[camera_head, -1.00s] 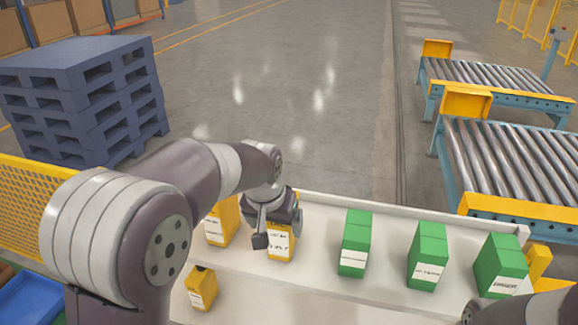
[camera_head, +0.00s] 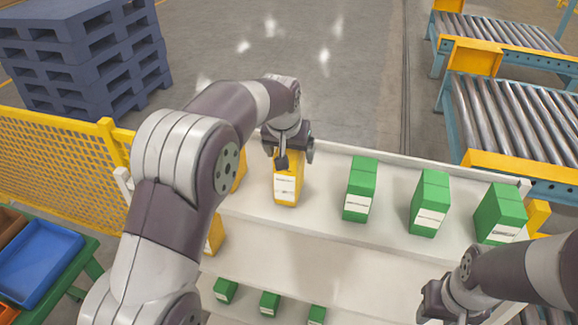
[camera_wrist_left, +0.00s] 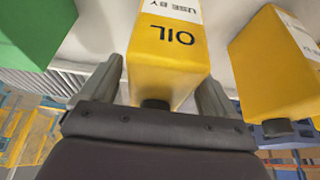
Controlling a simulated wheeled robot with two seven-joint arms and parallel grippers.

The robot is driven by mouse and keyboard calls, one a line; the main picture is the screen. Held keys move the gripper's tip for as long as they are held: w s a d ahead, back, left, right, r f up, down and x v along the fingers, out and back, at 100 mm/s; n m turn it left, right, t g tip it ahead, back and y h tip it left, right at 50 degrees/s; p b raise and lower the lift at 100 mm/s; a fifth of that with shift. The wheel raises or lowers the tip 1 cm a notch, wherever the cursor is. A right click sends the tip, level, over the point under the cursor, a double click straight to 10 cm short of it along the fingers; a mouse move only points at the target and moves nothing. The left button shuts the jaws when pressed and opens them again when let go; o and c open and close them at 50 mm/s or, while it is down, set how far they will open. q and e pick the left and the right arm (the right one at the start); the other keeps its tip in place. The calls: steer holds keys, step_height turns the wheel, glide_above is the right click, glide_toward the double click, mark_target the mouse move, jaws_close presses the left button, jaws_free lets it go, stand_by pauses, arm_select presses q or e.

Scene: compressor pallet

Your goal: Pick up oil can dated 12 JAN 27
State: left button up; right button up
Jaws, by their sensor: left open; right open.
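A yellow oil can (camera_head: 287,188) with a white label stands on the upper white shelf (camera_head: 325,205). My left gripper (camera_head: 286,150) is at the top of this can and hides part of it. In the left wrist view the same can (camera_wrist_left: 165,62), marked OIL and USE BY, lies between the two open fingers (camera_wrist_left: 160,95). Its date cannot be read. A second yellow can (camera_wrist_left: 275,62) stands beside it, outside the fingers; its label is also unreadable. My right gripper (camera_head: 438,300) is open and empty at the lower right, in front of the shelf.
Several green boxes stand to the right on the upper shelf, the nearest (camera_head: 360,190) well apart from the can. Small green boxes (camera_head: 270,302) sit on a lower shelf. A blue tray (camera_head: 38,262) and a yellow mesh fence (camera_head: 60,160) are at the left. Roller conveyors (camera_head: 510,115) stand at the right.

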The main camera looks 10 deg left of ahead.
arm_select(q)
steer(key=shift+w+f, duration=0.15)
steer(key=shift+c, duration=0.6)
steer(key=c, duration=1.5)
jaws_close()
